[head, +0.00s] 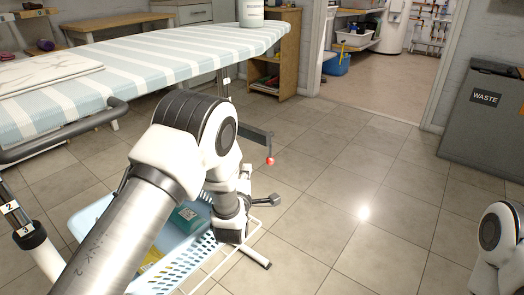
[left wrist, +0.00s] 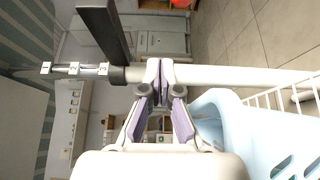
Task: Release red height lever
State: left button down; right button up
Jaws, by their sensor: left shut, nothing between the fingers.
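The red knob (head: 270,161) sits at the end of a dark lever bar (head: 256,137) that sticks out to the right from under the ironing board. In the left wrist view, the dark bar (left wrist: 105,30) meets a dark collar on the white leg tube (left wrist: 230,75), beside labels 1, 2 and 3. The bar's knob end is outside that view. My left gripper (left wrist: 158,72) is shut and empty, its purple-padded fingers pointing at the tube. Whether they touch it I cannot tell. In the head view my left arm hides part of the leg and collar. My right gripper is not in view.
The striped ironing board (head: 165,60) spans the upper left. A light blue basket (head: 185,262) stands below it, close to my left wrist. A wooden shelf (head: 287,50) is behind. A grey waste bin (head: 485,115) stands at right. The tiled floor between is clear.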

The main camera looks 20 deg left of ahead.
aim_at(270, 149)
pick_arm(q)
jog(key=shift+s+d+r, duration=0.2)
jog(key=shift+s+r, duration=0.1)
jog(key=shift+s, duration=0.15)
jog(key=w+d+b, duration=0.2)
jog(key=w+b, duration=0.4)
jog(key=w, duration=0.3)
jog(key=shift+w+f, duration=0.15)
jog(key=shift+w, duration=0.05)
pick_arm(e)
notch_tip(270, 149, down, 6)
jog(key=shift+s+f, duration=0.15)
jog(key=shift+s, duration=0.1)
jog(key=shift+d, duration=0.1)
